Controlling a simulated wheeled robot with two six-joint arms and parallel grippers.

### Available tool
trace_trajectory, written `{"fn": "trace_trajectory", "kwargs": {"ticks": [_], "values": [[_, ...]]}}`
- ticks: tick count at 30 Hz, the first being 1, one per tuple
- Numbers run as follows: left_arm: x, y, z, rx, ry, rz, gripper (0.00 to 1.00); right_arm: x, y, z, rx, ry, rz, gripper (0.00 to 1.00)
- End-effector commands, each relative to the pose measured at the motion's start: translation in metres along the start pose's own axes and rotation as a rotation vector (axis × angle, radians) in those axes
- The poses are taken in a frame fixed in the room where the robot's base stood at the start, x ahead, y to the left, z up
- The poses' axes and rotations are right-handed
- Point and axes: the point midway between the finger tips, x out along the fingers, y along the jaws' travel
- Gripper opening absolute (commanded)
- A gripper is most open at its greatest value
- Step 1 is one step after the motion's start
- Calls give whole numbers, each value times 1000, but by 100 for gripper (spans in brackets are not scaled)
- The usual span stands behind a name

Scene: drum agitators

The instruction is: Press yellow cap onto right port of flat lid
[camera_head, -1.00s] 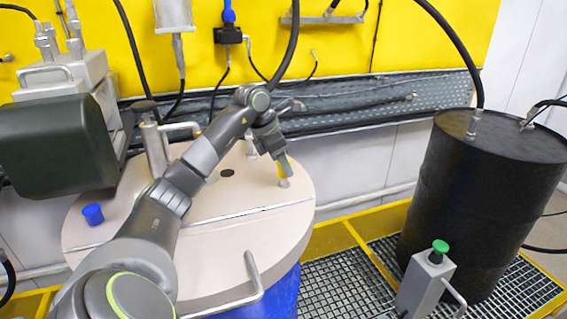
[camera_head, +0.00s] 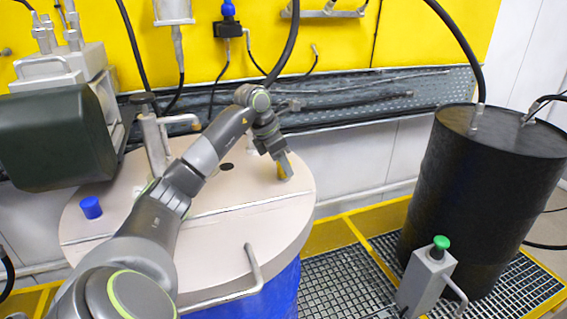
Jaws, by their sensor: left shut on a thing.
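The flat lid (camera_head: 215,255) is a beige disc on top of a blue drum (camera_head: 284,294). My left gripper (camera_head: 285,170) reaches over the lid's right half from the left and is shut on the yellow cap (camera_head: 284,171). The cap is mostly covered by the fingers, low over the lid. The right port is not visible; the cap and fingers cover that spot, so I cannot tell whether the cap touches it. My right gripper is not in view.
A blue cap (camera_head: 91,207) sits at the lid's left. An open dark hole (camera_head: 227,167) is near its middle. A metal handle (camera_head: 254,268) rises at the front. A dark motor (camera_head: 55,138) stands behind left. A black drum (camera_head: 483,200) and a green-button post (camera_head: 428,280) stand at right.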

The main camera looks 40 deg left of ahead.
Motion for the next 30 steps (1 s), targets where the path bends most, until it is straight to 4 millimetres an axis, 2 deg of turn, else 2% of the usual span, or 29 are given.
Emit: {"fn": "trace_trajectory", "kwargs": {"ticks": [30], "values": [[12, 0, -5, -1, 3, -3, 14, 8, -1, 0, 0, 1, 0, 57]]}}
